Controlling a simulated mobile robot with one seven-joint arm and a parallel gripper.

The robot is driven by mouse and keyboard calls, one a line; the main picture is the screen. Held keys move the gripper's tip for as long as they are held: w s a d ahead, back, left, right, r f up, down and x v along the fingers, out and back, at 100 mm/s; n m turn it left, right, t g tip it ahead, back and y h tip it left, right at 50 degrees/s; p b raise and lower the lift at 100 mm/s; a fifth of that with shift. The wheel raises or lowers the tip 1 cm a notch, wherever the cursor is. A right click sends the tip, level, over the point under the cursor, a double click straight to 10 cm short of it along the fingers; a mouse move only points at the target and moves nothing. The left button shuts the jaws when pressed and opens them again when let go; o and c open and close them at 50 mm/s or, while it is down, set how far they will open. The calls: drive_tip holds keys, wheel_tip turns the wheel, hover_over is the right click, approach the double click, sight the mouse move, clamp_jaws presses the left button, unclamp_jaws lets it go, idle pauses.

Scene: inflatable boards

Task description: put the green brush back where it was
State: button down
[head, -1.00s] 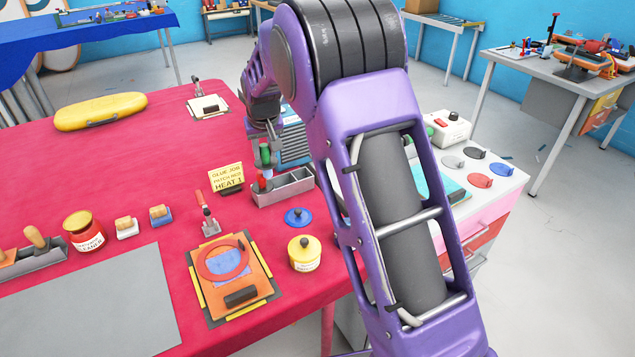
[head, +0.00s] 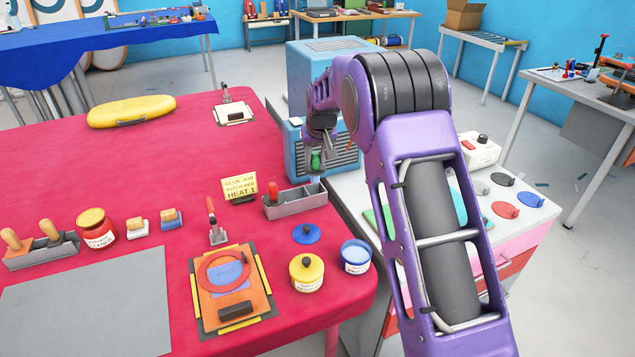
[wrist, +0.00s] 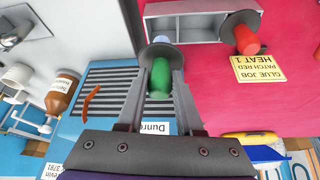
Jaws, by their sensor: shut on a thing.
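In the wrist view the green handle (wrist: 160,78) is between the two fingers (wrist: 161,72), with a grey round collar past the fingertips. A red-handled brush (head: 273,192) stands in the holder's left compartment; the right compartment looks empty.
A blue machine with a grille (head: 325,75) stands close behind my gripper. A yellow sign (head: 239,187) is left of the holder. A blue lid (head: 306,234), a yellow pot (head: 306,273) and an open blue pot (head: 355,257) stand in front. A white cabinet top lies to the right.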

sight(316, 171)
wheel_tip(316, 171, down, 6)
drive_tip(key=shift+r, duration=0.1)
idle(0.4)
drive_tip(key=shift+f+b, duration=0.55)
drive_tip(key=shift+f, duration=0.05)
drive_tip(key=c, duration=0.6)
unclamp_jaws()
drive_tip(key=shift+r, duration=0.1)
drive_tip(key=shift+o, duration=0.2)
drive_tip(key=shift+r+p, duration=0.5)
drive_tip(key=v, duration=1.2)
